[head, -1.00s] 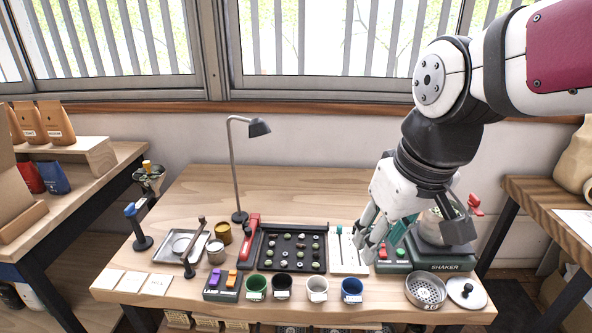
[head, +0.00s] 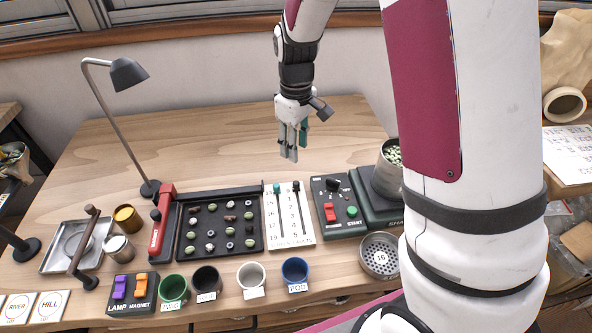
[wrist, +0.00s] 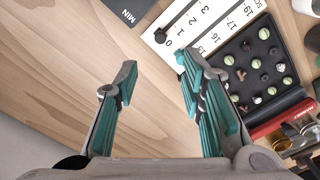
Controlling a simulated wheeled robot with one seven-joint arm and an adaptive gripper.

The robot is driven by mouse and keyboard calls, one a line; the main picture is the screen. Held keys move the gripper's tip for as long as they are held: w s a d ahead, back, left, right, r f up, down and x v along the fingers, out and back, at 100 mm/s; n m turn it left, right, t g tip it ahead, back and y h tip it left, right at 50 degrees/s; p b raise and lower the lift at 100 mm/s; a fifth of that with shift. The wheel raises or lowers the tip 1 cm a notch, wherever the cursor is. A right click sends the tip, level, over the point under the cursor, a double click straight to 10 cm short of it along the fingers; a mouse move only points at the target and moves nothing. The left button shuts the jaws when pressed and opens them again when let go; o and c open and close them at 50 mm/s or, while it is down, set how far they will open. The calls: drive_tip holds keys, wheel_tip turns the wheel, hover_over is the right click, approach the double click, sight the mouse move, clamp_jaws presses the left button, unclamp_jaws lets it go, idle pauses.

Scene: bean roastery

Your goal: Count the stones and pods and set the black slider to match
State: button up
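The slider board (head: 303,228) is white with two slots. The black slider (head: 296,186) is at the far end of the right slot; in the wrist view the black knob (wrist: 160,36) sits near the 0 mark. A green slider (head: 277,188) is at the far end of the left slot. The dark tray (head: 218,251) left of the board holds several small green, brown, dark and pale pieces; which are stones or pods is hard to tell. My gripper (head: 289,153) is above the table behind the board, its fingers apart and empty, apart from both knobs.
The control box (head: 338,207) and a metal container (head: 388,172) are right of the board. Green (head: 173,290), black, white and blue cups line the front. A lamp (head: 125,75) stands at back left. The table's back is clear.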

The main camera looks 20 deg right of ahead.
sight(296, 182)
wheel_tip(296, 182, down, 13)
drive_tip(key=shift+f+b, duration=0.1)
drive_tip(key=shift+b, duration=0.35)
clamp_jaws()
